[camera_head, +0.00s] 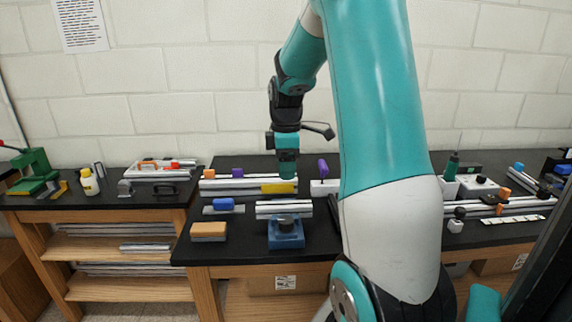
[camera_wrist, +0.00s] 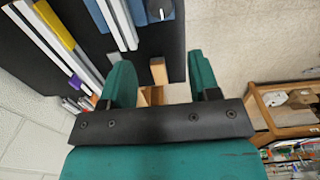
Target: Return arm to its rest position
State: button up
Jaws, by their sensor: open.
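My gripper (camera_head: 287,170) hangs from my teal arm, pointing down over the middle black bench. In the wrist view its two teal fingers (camera_wrist: 162,75) stand apart with nothing between them. In the head view it is in front of or above the silver extrusions with a yellow piece (camera_head: 278,188); the exact height gap cannot be told. The yellow piece also shows in the wrist view (camera_wrist: 54,25). My upper arm hides part of the bench on the right.
A blue fixture (camera_head: 286,235) and an orange-topped block (camera_head: 208,231) are near the front bench edge. Extrusions with a blue block (camera_head: 223,204) lie behind. A purple piece (camera_head: 323,169) stands at the back. A left bench holds a green press (camera_head: 36,169) and a bottle (camera_head: 89,182).

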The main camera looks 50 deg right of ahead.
jog(key=shift+r, duration=0.45)
jog(key=shift+a, duration=0.1)
jog(key=s+a+r+t+y, duration=0.1)
jog(key=a+r+y, duration=0.15)
jog(key=a, duration=1.95)
jog(key=s+a+m+g+y, duration=0.1)
jog(key=s+a, duration=1.3)
jog(key=a, duration=0.2)
jog(key=shift+s+a+r+y, duration=0.15)
jog(key=shift+r+y, duration=0.2)
jog(key=shift+r, duration=0.05)
